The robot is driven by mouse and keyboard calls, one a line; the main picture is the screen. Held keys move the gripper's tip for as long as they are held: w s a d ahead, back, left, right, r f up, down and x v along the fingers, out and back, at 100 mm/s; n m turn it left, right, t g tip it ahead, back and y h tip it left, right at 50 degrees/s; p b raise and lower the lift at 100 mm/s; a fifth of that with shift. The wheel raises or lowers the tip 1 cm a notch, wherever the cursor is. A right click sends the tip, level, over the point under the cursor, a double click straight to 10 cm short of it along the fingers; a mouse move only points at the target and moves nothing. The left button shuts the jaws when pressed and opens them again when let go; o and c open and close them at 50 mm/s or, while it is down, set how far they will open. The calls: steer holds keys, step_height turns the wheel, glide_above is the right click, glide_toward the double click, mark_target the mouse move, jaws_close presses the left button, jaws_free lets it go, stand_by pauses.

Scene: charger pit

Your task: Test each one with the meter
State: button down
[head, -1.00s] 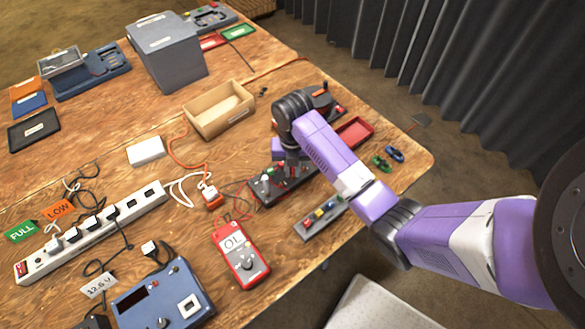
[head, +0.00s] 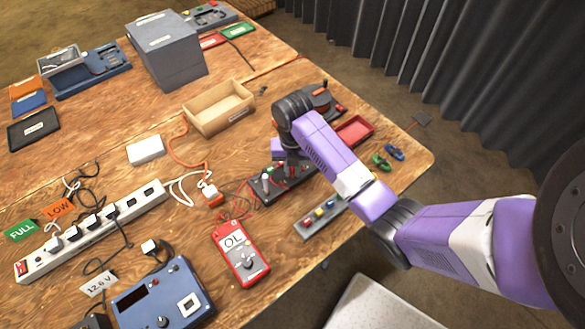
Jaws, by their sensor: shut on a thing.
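A red meter (head: 240,254) lies near the front edge of the table, and its display reads OL. Red leads run from it to a dark test board (head: 262,192) that has several small colored parts on it. My gripper (head: 290,172) points down over this board. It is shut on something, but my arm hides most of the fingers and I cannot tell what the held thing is. A grey strip (head: 307,229) with red, yellow and blue pieces lies right of the meter. A red tray (head: 355,131) sits behind my arm.
Green and blue pieces (head: 388,157) lie by the table's right edge. An open cardboard box (head: 219,108) stands behind the board. A white power strip (head: 88,229) with several plugs and a blue device (head: 162,296) are at the left. Bare wood shows around the white block (head: 145,150).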

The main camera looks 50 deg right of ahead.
steer(key=c, duration=1.3)
jaws_free()
steer(key=shift+o, duration=1.4)
step_height(320, 180, up, 5)
steer(key=p, duration=0.5)
steer(key=shift+r, duration=0.1)
steer(key=shift+r+p, duration=0.55)
steer(key=shift+r, duration=0.65)
